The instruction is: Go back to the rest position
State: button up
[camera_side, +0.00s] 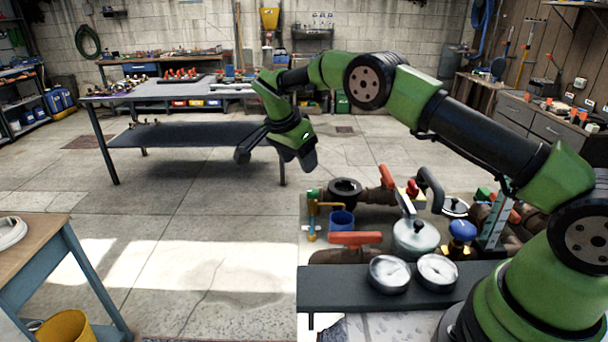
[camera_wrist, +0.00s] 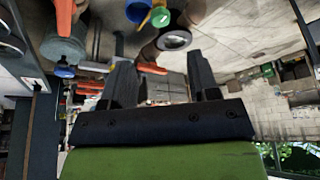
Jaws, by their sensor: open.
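My gripper (camera_side: 274,156) hangs in the air left of the pipe and valve assembly in the side view, over the open floor and in front of the grey workbench. Its two dark fingers are apart with nothing between them. In the wrist view the fingers of my gripper (camera_wrist: 163,80) also stand apart and empty. That view is turned over, with the pit fittings along its top. My green and black arm reaches from the lower right up and across to the left.
Below my arm are red-handled valves (camera_side: 355,238), two round gauges (camera_side: 390,273), a grey-green pot (camera_side: 414,238) and a blue cup (camera_side: 341,220). A grey workbench (camera_side: 150,90) stands behind. A wooden table (camera_side: 30,245) and yellow bucket (camera_side: 66,327) are at left. The middle floor is clear.

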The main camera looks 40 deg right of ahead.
jog(key=s+a+r+n+t+y, duration=0.25)
jog(key=s+r, duration=0.25)
jog(key=r, duration=0.3)
jog(key=s+a+r+n+t+y, duration=0.1)
jog(key=s+r+n, duration=0.35)
jog(key=r, duration=0.45)
jog(key=s+a+n+t+y, duration=0.3)
jog(key=s+n, duration=0.4)
jog(key=s, duration=1.3)
jog(key=shift+s+a+r+t, duration=0.35)
jog(key=shift+s+a+r, duration=0.05)
jog(key=shift+a, duration=0.3)
